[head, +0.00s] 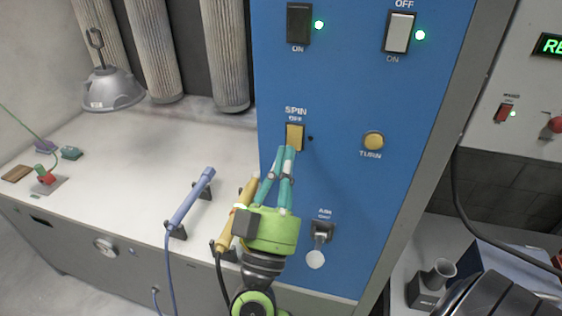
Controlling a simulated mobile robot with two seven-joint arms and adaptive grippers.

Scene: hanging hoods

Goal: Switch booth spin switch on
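The booth spin switch (294,137) is a yellow rocker on the blue panel, under the label SPIN OFF. The small lamp to its right (310,138) is dark. My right gripper (286,149) has teal fingers and a green body, and it points up the picture at the panel. Its fingertips are together, with nothing seen between them. They overlap the lower edge of the switch, and I cannot tell if they touch it. The fingers hide the label below the switch. My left gripper is not in view.
Black (298,25) and white (398,33) switches above have lit green lamps. A yellow TURN button (373,141) is to the right, and an air fitting (321,231) is below. A blue-handled tool (192,198) and a yellow-handled tool (237,213) lie on the white bench.

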